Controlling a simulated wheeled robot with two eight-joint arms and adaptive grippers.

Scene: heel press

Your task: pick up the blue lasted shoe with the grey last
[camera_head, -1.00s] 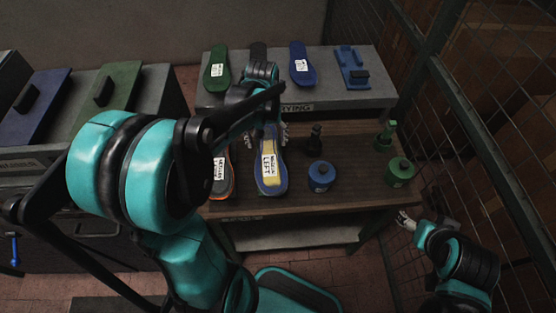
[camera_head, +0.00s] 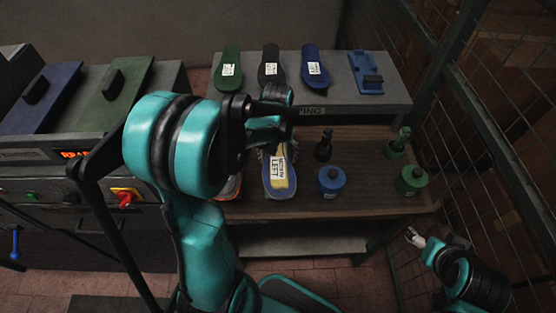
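A blue-edged shoe (camera_head: 291,183) with a yellow middle and a white label reading LEFT lies on the brown bench. Its far end is hidden under my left gripper (camera_head: 276,153), whose fingers show on both sides of it. I cannot tell whether they touch it, and no grey last is clearly visible. An orange-edged shoe (camera_head: 233,188) lies to its left, mostly hidden by my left arm. My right gripper (camera_head: 415,238) is low at the right, off the bench; its finger opening is too small to tell.
A grey shelf (camera_head: 338,111) behind holds green, black and blue soles and a blue fixture (camera_head: 365,75). A wire-mesh fence (camera_head: 480,130) bounds the right. A control panel (camera_head: 60,190) stands left.

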